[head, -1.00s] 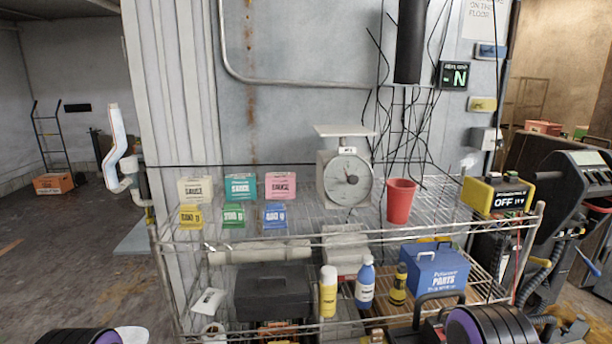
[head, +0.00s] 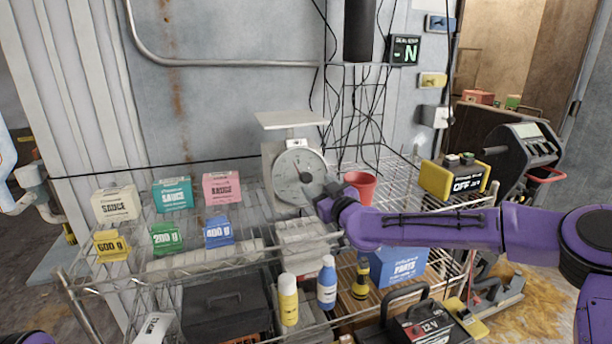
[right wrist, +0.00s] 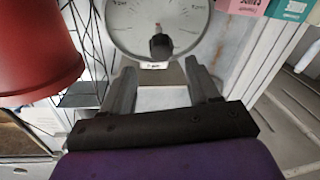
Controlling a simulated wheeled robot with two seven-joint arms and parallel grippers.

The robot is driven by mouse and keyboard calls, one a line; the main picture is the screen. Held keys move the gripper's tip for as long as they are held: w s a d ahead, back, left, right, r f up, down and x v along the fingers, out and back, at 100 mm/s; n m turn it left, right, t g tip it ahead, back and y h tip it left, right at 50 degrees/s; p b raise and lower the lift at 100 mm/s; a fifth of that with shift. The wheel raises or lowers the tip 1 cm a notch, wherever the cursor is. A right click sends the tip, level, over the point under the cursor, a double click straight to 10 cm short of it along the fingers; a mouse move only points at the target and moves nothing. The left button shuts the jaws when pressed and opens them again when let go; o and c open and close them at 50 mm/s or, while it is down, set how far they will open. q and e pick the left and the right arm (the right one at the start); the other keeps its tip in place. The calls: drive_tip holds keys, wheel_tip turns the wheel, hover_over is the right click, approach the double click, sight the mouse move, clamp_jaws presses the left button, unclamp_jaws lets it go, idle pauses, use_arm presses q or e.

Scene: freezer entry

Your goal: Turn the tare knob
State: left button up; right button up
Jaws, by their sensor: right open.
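The kitchen scale (head: 284,160) stands on the top wire shelf, its round dial (head: 300,178) facing me. The right wrist view shows the dial (right wrist: 135,25) from close up, upside down. A small dark knob (right wrist: 160,46) sticks out in front of the dial face. My right gripper (head: 328,192) is just in front of the dial's lower right. Its two fingers (right wrist: 160,68) are apart with nothing held between them; in the wrist view the knob lies just beyond the gap, apart from both fingers. The left gripper is not in view.
A red cup (head: 361,185) stands right of the scale, close to my right gripper; it also fills the left of the wrist view (right wrist: 38,50). Sauce boxes (head: 172,196) and coloured weight blocks (head: 219,231) stand to the left. A yellow display box (head: 455,178) is at the right.

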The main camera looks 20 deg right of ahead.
sight(308, 179)
drive_tip(key=w, duration=0.2)
drive_tip(key=w+a+p, duration=0.1)
drive_tip(key=w, duration=0.4)
drive_tip(key=shift+w+a+f, duration=0.1)
drive_tip(key=shift+w+a, duration=0.05)
drive_tip(key=shift+w, duration=0.1)
drive_tip(key=c, duration=1)
